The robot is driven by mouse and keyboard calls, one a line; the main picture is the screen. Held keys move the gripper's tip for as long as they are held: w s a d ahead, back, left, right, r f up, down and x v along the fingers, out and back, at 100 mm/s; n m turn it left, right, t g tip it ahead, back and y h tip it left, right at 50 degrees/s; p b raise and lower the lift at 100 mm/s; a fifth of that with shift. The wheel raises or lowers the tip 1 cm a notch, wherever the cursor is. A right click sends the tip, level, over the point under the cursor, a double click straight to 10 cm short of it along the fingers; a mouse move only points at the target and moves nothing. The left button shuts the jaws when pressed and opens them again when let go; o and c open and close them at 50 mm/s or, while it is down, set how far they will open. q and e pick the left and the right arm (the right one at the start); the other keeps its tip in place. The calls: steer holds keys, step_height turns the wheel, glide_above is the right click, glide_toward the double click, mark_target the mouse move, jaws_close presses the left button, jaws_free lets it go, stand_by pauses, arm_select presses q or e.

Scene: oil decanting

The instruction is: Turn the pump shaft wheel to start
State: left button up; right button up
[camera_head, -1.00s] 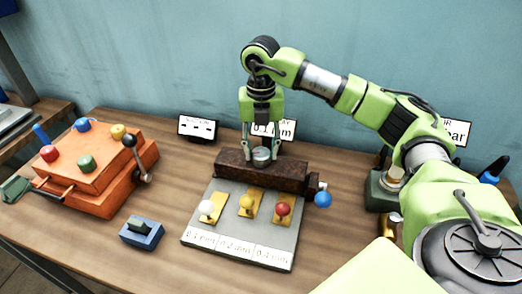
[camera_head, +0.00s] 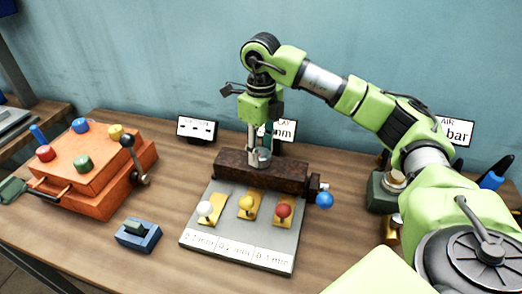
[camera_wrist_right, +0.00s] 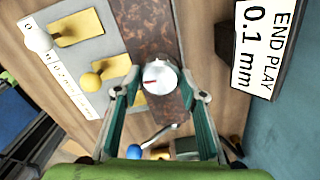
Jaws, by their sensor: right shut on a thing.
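A small silver wheel (camera_head: 262,157) sits on top of a rusty brown block (camera_head: 230,168) behind the grey panel. In the right wrist view the wheel (camera_wrist_right: 157,80) shows a red mark on its face. My right gripper (camera_head: 259,150) points down from above and is shut on the wheel, with a green-sided finger on each side of it in the wrist view. The fingers partly hide the wheel in the head view. My left gripper is not in view.
The grey panel (camera_head: 208,240) carries white, yellow and red knobs on yellow plates. A blue ball handle (camera_head: 324,200) sticks out at the block's right. An orange box (camera_head: 70,188) and a blue switch (camera_head: 138,236) stand to the left. Small signs stand behind.

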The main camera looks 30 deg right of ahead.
steer(key=n, duration=0.4)
steer(key=shift+n, duration=0.4)
steer(key=n+b, duration=0.1)
steer(key=n, duration=0.8)
steer(key=n+b, duration=0.1)
steer(key=n, duration=0.3)
steer(key=shift+n, duration=0.3)
steer(key=n, duration=0.9)
steer(key=shift+b, duration=0.3)
steer(key=n, duration=0.4)
steer(key=shift+n, duration=2.2)
